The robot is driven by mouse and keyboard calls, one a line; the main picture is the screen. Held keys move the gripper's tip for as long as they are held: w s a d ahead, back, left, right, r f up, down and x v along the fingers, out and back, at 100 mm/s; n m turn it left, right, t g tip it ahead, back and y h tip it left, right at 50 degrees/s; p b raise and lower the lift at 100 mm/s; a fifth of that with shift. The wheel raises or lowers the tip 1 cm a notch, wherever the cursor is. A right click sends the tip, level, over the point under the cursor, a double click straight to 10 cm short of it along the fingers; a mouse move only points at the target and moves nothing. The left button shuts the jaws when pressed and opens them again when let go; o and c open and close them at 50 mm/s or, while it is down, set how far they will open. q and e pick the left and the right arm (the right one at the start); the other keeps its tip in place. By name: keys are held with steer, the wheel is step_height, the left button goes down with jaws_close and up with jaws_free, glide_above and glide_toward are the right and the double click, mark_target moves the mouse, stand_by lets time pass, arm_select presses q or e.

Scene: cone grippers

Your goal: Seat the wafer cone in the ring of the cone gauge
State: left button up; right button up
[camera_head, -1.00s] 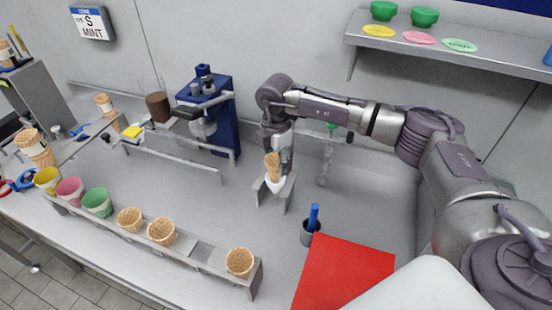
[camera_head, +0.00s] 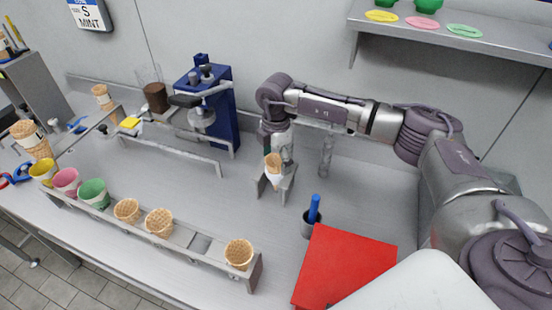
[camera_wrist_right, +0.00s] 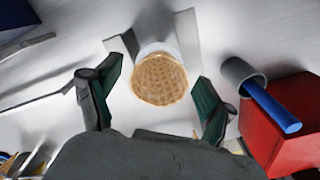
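The wafer cone (camera_head: 272,162) stands mouth up at the cone gauge (camera_head: 289,186), a small grey metal stand on the worktop. White material shows around the cone's lower part; I cannot tell whether it is a sleeve or the ring. My left gripper is not in view.
A grey cup with a blue handle (camera_head: 314,209) and a red box (camera_head: 345,265) stand right of and nearer than the gauge. A rack (camera_head: 255,272) holding cones and coloured cups runs along the front left. A blue press (camera_head: 223,118) stands behind left.

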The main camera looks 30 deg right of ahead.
step_height(320, 180, up, 12)
stand_by(0.7)
stand_by(0.8)
